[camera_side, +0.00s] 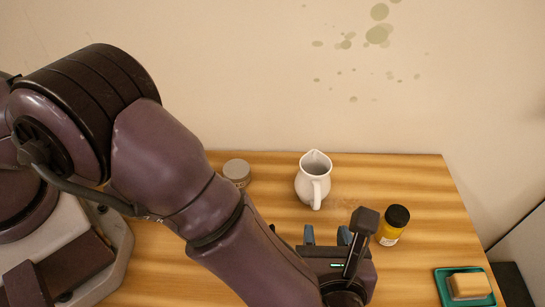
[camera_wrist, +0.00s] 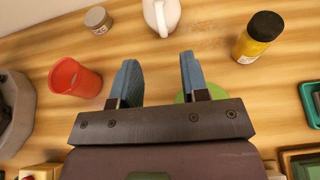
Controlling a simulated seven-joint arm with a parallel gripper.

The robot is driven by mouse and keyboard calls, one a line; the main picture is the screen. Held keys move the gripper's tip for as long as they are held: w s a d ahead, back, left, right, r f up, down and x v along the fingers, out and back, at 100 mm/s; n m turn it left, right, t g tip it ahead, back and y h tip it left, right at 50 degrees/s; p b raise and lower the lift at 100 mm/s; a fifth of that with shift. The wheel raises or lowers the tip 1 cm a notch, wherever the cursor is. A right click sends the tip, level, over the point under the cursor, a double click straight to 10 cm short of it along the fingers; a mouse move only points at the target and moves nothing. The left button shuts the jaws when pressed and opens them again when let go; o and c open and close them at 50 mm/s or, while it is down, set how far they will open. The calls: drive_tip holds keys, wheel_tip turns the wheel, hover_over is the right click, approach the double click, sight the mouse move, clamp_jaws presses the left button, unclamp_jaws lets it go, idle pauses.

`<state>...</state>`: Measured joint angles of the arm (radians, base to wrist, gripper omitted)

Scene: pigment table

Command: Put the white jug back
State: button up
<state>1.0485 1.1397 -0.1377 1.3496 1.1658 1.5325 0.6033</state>
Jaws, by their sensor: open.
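The white jug (camera_side: 313,180) stands upright on the wooden table in the side view, with its handle toward the camera. In the wrist view the jug (camera_wrist: 161,16) shows at the top edge, partly cut off. My gripper (camera_side: 327,236) is in front of the jug in the side view, apart from it. In the wrist view the two blue fingers of my gripper (camera_wrist: 159,76) are spread with nothing between them. The jug is beyond the fingertips.
A yellow bottle with a black cap (camera_side: 392,226) stands right of my gripper. A grey-lidded jar (camera_side: 237,172) is left of the jug. A red cup (camera_wrist: 75,78) and a partly hidden green disc (camera_wrist: 184,98) flank my fingers. A teal dish (camera_side: 443,284) holds a tan block (camera_side: 470,286).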

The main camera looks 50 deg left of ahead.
drive_tip(key=w+a+r+n+g+h, duration=0.25)
drive_tip(key=a+r+n+g, duration=0.45)
drive_tip(key=a+r+n, duration=0.9)
drive_tip(key=s+a+r+n+t+h, duration=0.1)
drive_tip(key=s+a+r+n+h, duration=0.2)
drive_tip(key=s+a, duration=0.4)
drive_tip(key=s+a+r+n+t+h, duration=0.2)
drive_tip(key=s+a+r+n+h, duration=0.2)
drive_tip(key=s+a+n, duration=0.3)
drive_tip(key=a+r+n, duration=0.1)
drive_tip(key=a, duration=0.2)
drive_tip(key=shift+s+r, duration=0.2)
drive_tip(key=shift+s, duration=0.1)
